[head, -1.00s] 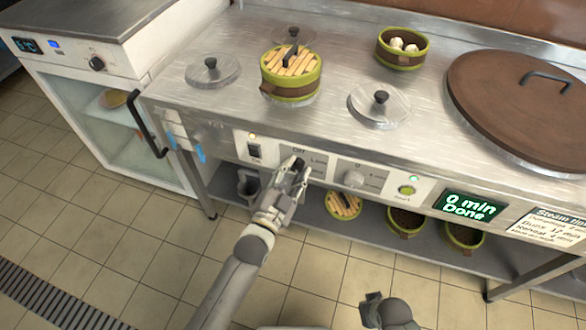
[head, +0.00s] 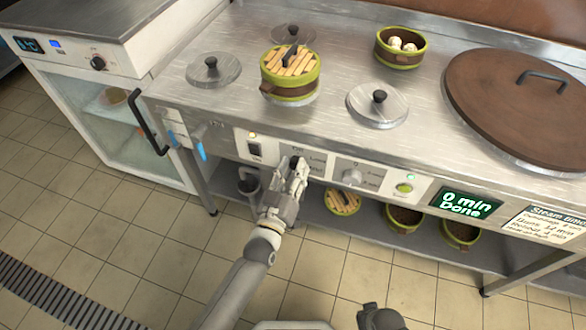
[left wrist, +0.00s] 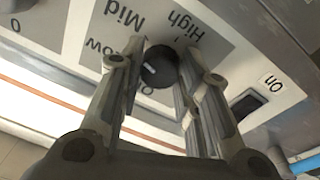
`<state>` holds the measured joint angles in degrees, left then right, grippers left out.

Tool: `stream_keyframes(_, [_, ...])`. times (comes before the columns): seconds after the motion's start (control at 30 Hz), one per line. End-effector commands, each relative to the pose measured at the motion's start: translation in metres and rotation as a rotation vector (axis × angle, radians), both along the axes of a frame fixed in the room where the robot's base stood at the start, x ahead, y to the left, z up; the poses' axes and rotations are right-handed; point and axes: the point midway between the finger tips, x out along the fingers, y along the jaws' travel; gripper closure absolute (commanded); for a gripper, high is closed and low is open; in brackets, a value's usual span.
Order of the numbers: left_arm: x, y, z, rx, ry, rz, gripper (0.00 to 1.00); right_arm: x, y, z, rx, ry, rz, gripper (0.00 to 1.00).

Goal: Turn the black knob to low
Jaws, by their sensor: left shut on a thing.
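The black knob (left wrist: 160,66) shows in the left wrist view between the two fingers of my left gripper (left wrist: 163,70), which is shut on it. The knob's white mark points to the left of that picture, roughly at the partly covered word Low (left wrist: 100,47). Mid and High show above it; Off is mostly hidden by the fingers. In the head view my left gripper (head: 297,172) is at the front control panel and largely covers the knob. My right gripper (head: 380,318) shows only in part at the bottom edge; its jaws cannot be made out.
A pale knob (head: 352,176), a green-lit button (head: 404,188) and a display reading "0 min Done" (head: 466,204) are to the right on the panel. A black switch (head: 254,149) is close on the left. Steamer baskets (head: 405,218) stand on the shelf below.

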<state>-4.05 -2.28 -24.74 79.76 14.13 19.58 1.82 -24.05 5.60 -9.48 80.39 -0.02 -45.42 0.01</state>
Motion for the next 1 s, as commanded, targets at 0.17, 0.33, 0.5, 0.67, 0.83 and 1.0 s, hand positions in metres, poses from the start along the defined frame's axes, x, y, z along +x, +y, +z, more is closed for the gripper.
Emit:
stream_keyframes(0.17, [-0.0004,-0.0004,-0.0007,-0.161,0.054,0.0,0.93,-0.0022,-0.0004,-0.0018,0.0,0.001,0.0,1.0])
stream_keyframes(0.33, [-0.0005,-0.0008,-0.0009,-0.313,0.104,0.0,0.93,-0.0051,-0.0009,-0.0048,-0.001,0.005,0.001,1.0])
stream_keyframes(0.5, [-0.0006,-0.0012,-0.001,-0.453,0.15,-0.001,0.93,-0.0039,-0.0006,-0.0047,-0.001,0.003,0.001,1.0])
stream_keyframes(0.67, [-0.0008,-0.0014,-0.0011,-0.564,0.185,0.0,0.93,-0.0007,-0.0003,-0.0034,0.0,0.0,0.001,1.0])
stream_keyframes(0.83, [-0.0008,-0.0015,-0.0011,-0.652,0.215,0.001,0.93,0.0017,0.0002,-0.0018,0.0,-0.001,0.001,1.0])
stream_keyframes(1.0, [-0.0009,-0.0014,-0.0012,-0.706,0.231,0.0,0.93,0.0036,0.0007,0.0,0.001,-0.005,0.001,1.0])
